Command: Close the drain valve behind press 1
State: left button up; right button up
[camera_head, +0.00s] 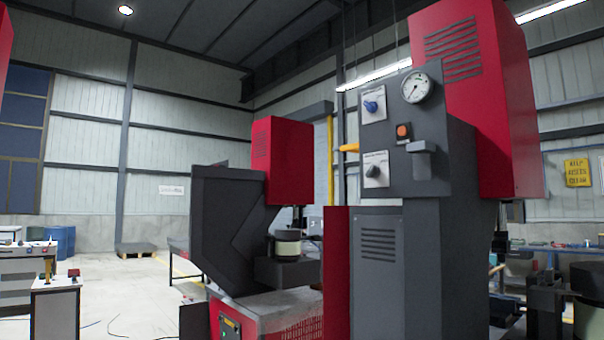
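A large dark grey and red press (425,240) stands close by at right of centre. Its panel carries a round gauge (416,88), a blue knob (371,107), an orange button (403,131) and a dark knob (374,171). A second grey and red press (228,212) stands further off to the left. I cannot read which one is press 1. No drain valve can be made out. A short yellow-orange part (348,148) juts out at the panel's left edge; I cannot tell what it is. Neither of my grippers is in view.
Open floor (130,285) lies at the left, with thin cables on it. A work table (20,265), a white cabinet (55,305), a blue barrel (60,242) and a pallet (135,250) stand there. Machinery crowds the right, below a yellow sign (577,172).

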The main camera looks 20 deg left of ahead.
aim_at(374, 171)
jog(key=u, duration=0.1)
jog(key=i+j+z, duration=0.2)
jog(key=j+z, duration=0.15)
jog(key=z, duration=0.15)
jog(key=i+j+z, duration=0.15)
jog(key=j+z, duration=0.3)
